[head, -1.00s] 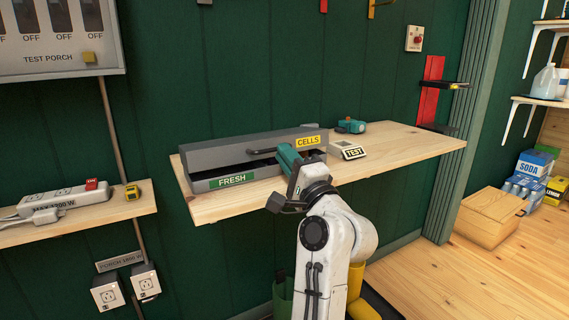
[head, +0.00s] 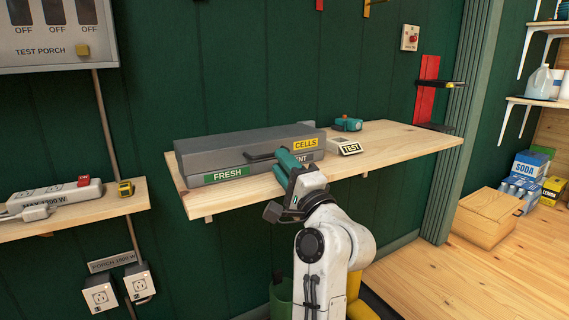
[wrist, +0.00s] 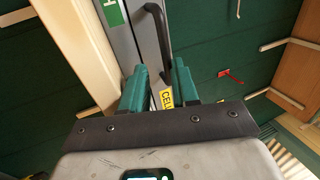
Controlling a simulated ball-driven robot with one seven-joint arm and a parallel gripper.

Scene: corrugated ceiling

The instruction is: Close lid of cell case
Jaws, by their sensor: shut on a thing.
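The grey cell case (head: 215,185) sits on the wooden shelf, with a green FRESH label and a partly hidden label ending in "ENT" on its front. Its lid (head: 230,144), with a yellow CELLS label, lies down on the base with no open gap visible. The black lid handle (head: 262,156) is on the lid's front; it also shows in the wrist view (wrist: 160,38). My gripper (head: 288,158) has its teal fingers on either side of the handle's right end and is shut on it.
A small TEST device (head: 347,147) and a teal item (head: 348,124) stand right of the case on the shelf (head: 410,140). A lower shelf (head: 115,205) at left holds a power strip.

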